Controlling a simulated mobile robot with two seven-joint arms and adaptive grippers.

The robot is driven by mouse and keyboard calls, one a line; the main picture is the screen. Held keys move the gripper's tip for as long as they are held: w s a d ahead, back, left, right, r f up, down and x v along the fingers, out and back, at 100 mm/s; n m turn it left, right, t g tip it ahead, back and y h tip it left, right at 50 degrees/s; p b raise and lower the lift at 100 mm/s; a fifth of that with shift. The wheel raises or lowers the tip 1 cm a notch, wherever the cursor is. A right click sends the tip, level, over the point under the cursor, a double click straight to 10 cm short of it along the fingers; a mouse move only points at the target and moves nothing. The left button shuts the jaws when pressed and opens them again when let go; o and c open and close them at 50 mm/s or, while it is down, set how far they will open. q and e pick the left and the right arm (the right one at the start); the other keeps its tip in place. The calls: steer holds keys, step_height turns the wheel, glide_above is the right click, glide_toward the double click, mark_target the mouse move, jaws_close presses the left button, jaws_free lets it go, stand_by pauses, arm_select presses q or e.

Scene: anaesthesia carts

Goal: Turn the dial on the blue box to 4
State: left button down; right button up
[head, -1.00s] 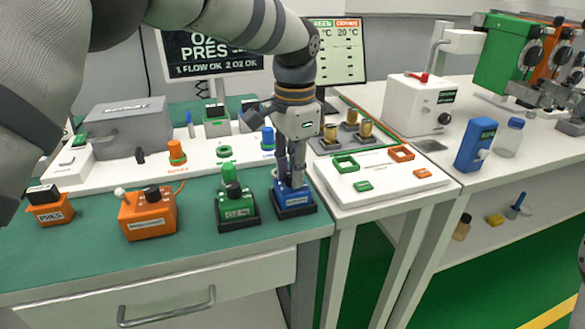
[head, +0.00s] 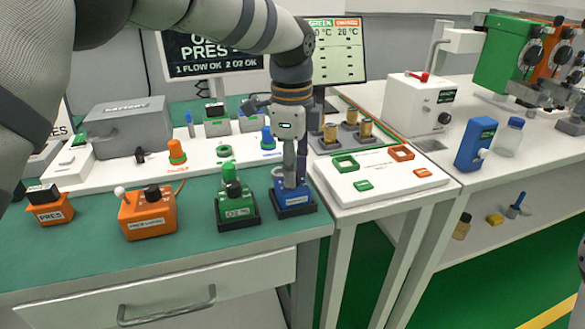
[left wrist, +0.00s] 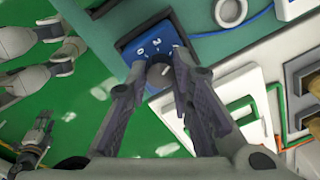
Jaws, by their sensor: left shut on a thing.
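The blue box (head: 294,198) stands on a dark base at the right front corner of the green worktop. My left gripper (head: 290,182) points straight down over it, its fingers closed around the dial. In the left wrist view, the blue face (left wrist: 148,38) carries white marks too small to read surely. The round grey dial top (left wrist: 160,75) shows between the fingertips of my left gripper (left wrist: 158,82). The dial's pointer is hidden. What seems to be my right gripper (left wrist: 38,135) hangs far off at lower left in the wrist view; its jaws are unclear.
A green box with a knob (head: 236,208) stands close left of the blue box. An orange box (head: 147,214) and a smaller orange PRES box (head: 50,207) stand farther left. A white board with square frames (head: 372,178) lies to the right. A screen (head: 338,52) stands behind.

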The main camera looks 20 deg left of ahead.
stand_by(0.4)
arm_select(q)
steer(key=c, duration=1.4)
jaws_free()
step_height(320, 180, up, 12)
steer(key=shift+s, duration=0.2)
